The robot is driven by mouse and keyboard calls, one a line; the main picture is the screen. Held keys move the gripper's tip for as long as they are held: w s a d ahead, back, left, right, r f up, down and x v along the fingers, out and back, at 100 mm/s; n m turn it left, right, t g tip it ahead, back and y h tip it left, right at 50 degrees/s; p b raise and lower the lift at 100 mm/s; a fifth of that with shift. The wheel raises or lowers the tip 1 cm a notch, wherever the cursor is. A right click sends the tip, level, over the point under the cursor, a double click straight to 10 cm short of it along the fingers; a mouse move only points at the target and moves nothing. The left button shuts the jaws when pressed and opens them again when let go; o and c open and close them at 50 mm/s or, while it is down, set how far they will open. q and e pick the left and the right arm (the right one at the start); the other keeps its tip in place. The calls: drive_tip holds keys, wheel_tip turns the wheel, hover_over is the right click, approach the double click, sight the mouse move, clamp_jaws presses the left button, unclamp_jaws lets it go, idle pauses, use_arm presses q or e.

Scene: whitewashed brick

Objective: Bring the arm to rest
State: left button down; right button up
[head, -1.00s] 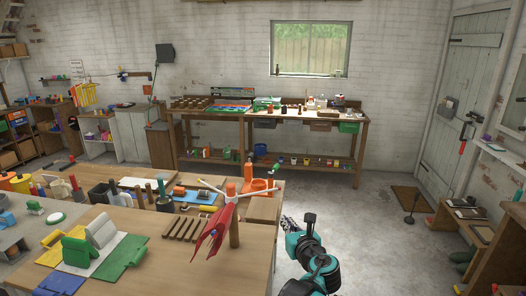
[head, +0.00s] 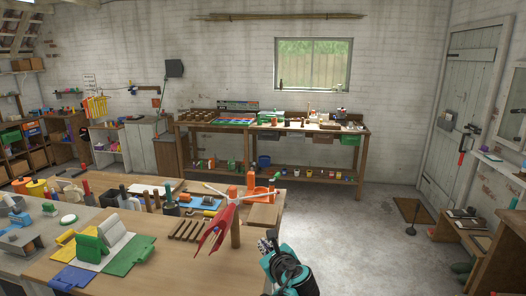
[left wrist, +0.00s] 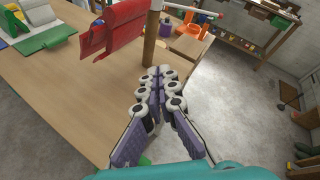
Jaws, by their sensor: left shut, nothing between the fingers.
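My left gripper (head: 268,243) is at the bottom middle of the head view, beside the right edge of the near wooden workbench (head: 150,262). In the left wrist view the gripper (left wrist: 160,72) has its fingers together with nothing between them. It is over the bench's edge, with bare floor to its right. My right gripper is in neither view.
The near bench holds tools, a green and white folded item (head: 105,243), orange containers and wooden slats (head: 188,230). A long bench (head: 270,128) with a lower shelf stands at the back wall. Grey floor (head: 350,235) is free to the right. A door (head: 463,120) is at the right.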

use_arm(q)
drive_tip(key=s+a+f+n+g, duration=0.4)
drive_tip(key=s+a+n, duration=0.85)
drive_tip(key=a, duration=0.25)
drive_tip(key=s+a+f+n+g+h, duration=0.1)
drive_tip(key=s+f+n+h, duration=0.1)
drive_tip(key=s+f+n, duration=0.2)
drive_tip(key=s+a+f+n+g+h, duration=0.1)
drive_tip(key=s+f+n, duration=0.3)
drive_tip(key=s+n, duration=0.7)
drive_tip(key=shift+s+a+f+h+b, duration=0.2)
drive_tip(key=shift+s+a+h+b, duration=0.25)
drive_tip(key=shift+s+a+h, duration=0.2)
drive_tip(key=shift+n, duration=0.25)
